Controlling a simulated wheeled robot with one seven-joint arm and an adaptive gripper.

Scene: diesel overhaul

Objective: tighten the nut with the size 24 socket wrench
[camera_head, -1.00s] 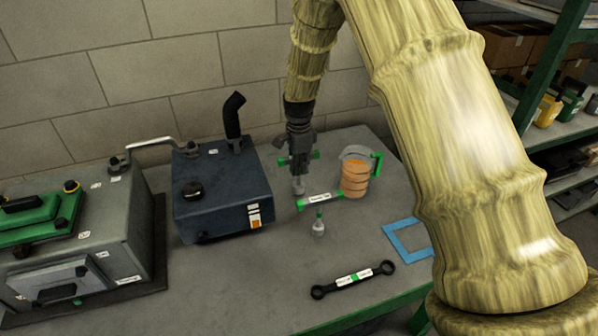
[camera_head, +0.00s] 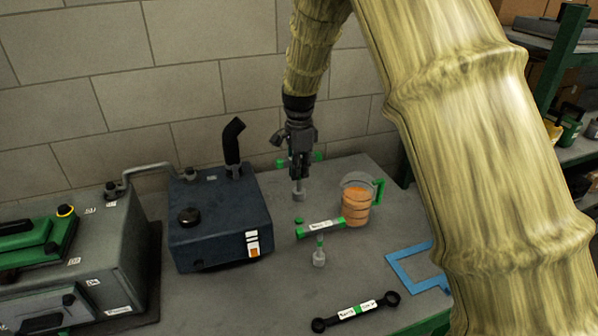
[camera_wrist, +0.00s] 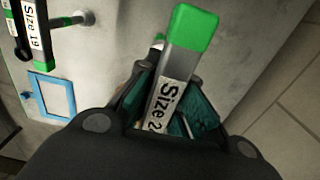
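My gripper (camera_head: 298,155) is shut on a T-handle socket wrench, its green-ended bar (camera_head: 318,156) across the fingers and its grey socket (camera_head: 298,194) pointing down. The wrist view shows its bar with a green end and a label starting "Size 2" (camera_wrist: 170,105); the fingers hide the rest. The socket appears to hang above the bench behind a second T-handle socket wrench (camera_head: 320,229), which stands upright on its socket (camera_head: 319,259). The wrist view shows the label "Size 19" on this second wrench (camera_wrist: 33,28). I cannot make out a nut in either view.
A dark blue box (camera_head: 215,225) with a black pipe stands left of my gripper. A grey machine (camera_head: 110,260) with a green top is further left. A clear jug of orange liquid (camera_head: 356,205), a blue frame (camera_head: 398,268) and a double-ended spanner (camera_head: 354,311) are on the bench.

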